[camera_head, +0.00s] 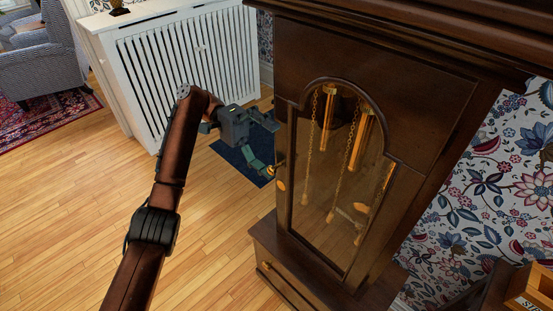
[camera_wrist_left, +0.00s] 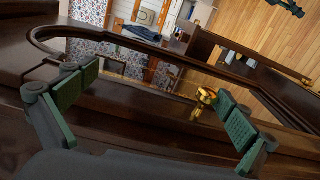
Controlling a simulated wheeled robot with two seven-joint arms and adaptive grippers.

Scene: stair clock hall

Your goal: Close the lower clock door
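The lower clock door (camera_head: 335,180) is a dark wood frame with an arched glass pane; brass weights and chains show behind it. It looks close to flush with the case, but I cannot tell if a small gap is left. My left gripper (camera_head: 272,146) is at the door's left edge with its fingers spread. In the left wrist view the open gripper (camera_wrist_left: 156,88) faces the door (camera_wrist_left: 130,98), whose glass mirrors the room. The brass knob (camera_wrist_left: 205,101) shows beside the right-hand finger; I cannot tell if they touch. My right gripper is not in view.
The clock base (camera_head: 290,270) juts out below the door and carries a small brass knob. A white radiator cover (camera_head: 190,60) stands behind my left arm, and a blue mat (camera_head: 240,160) lies on the floor. Open wooden floor is at the left.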

